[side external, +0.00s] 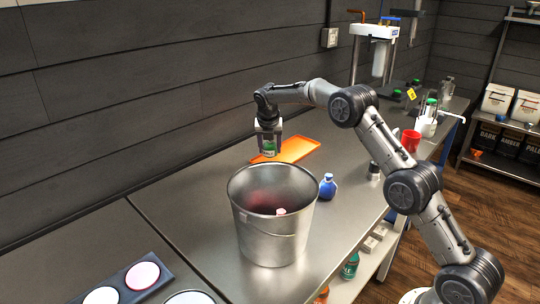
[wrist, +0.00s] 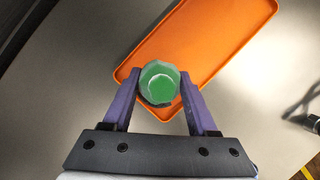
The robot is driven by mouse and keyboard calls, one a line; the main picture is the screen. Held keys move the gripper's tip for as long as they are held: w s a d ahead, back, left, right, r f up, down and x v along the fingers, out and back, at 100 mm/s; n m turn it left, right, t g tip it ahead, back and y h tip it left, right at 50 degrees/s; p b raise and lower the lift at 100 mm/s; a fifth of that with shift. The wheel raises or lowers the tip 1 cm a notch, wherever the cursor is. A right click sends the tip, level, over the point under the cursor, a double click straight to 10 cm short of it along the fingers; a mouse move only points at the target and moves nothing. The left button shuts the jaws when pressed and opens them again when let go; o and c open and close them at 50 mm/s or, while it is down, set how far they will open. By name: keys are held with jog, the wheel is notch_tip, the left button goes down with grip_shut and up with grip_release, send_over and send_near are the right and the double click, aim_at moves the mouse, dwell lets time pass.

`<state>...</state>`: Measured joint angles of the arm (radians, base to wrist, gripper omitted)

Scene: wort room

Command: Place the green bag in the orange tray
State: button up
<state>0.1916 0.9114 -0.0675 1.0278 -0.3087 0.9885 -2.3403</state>
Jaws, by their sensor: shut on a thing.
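My gripper (side external: 268,143) is shut on a green thing that I take for the green bag (wrist: 160,84). In the wrist view the bag sits between the two purple fingers (wrist: 160,102), with its round green top facing the camera. In the side view only a small green part of the bag (side external: 269,149) shows under the fingers. The orange tray (side external: 293,148) lies flat on the metal bench behind the bucket. It also shows in the wrist view (wrist: 215,35), where the bag overlaps its near left corner. The tray looks empty where visible. The bag's height above it is hard to tell.
A large metal bucket (side external: 270,235) with a pinkish thing in it stands in front of the tray. A blue bottle (side external: 327,187) stands right of the bucket. A red cup (side external: 410,140) and other bottles stand farther right. A dark wall (side external: 120,110) runs along the bench's back.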

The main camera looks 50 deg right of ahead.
aim_at(270, 154)
jog(key=shift+f, duration=1.45)
jog(key=shift+f, duration=0.2)
jog(key=o, duration=1.4)
jog(key=shift+r, duration=0.15)
jog(key=v, duration=1.2)
jog(key=shift+r, duration=0.15)
